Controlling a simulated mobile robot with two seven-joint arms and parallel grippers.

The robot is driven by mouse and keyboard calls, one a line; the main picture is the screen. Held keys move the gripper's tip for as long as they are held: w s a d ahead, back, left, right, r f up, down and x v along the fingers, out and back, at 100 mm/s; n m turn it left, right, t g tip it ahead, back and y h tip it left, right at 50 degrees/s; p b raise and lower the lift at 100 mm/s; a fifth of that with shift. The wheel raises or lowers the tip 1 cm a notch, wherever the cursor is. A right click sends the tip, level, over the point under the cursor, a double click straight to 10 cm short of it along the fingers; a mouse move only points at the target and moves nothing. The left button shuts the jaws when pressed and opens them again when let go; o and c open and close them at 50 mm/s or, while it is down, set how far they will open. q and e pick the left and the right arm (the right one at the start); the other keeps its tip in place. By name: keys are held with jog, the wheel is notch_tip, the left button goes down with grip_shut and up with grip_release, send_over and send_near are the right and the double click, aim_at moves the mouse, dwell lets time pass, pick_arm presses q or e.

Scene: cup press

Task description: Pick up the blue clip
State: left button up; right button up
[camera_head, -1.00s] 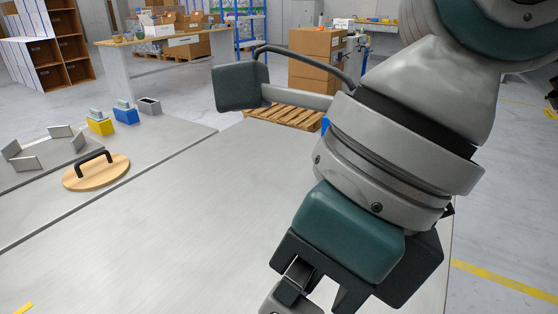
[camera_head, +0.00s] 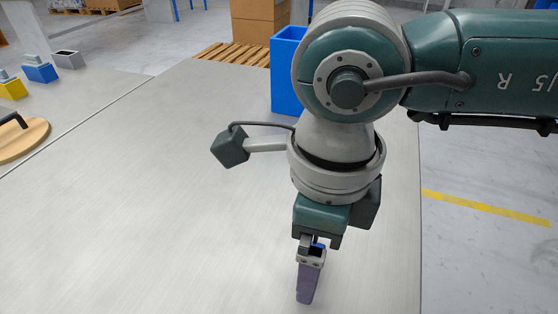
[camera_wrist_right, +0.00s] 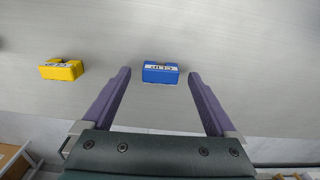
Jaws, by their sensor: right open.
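The blue clip (camera_wrist_right: 160,73) lies on the grey table in the right wrist view, with a pale label on top. It appears between the tips of my right gripper (camera_wrist_right: 159,74), with a gap on each side. The gripper is open, its two purple fingers apart and nothing held. In the head view my right gripper (camera_head: 308,296) points down over the table. There I cannot make out the clip; a small blue patch shows among the gripper parts. How high the fingertips are above the clip is unclear. My left gripper is out of view.
A yellow clip (camera_wrist_right: 61,70) lies left of the blue one. A tall blue bin (camera_head: 288,72) stands behind my arm. A round wooden lid (camera_head: 22,140) with a black handle and small coloured blocks are at the far left. The middle of the table (camera_head: 150,210) is clear.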

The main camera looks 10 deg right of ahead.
jog(key=shift+f, duration=0.3)
jog(key=c, duration=1.4)
jog(key=shift+r, duration=0.15)
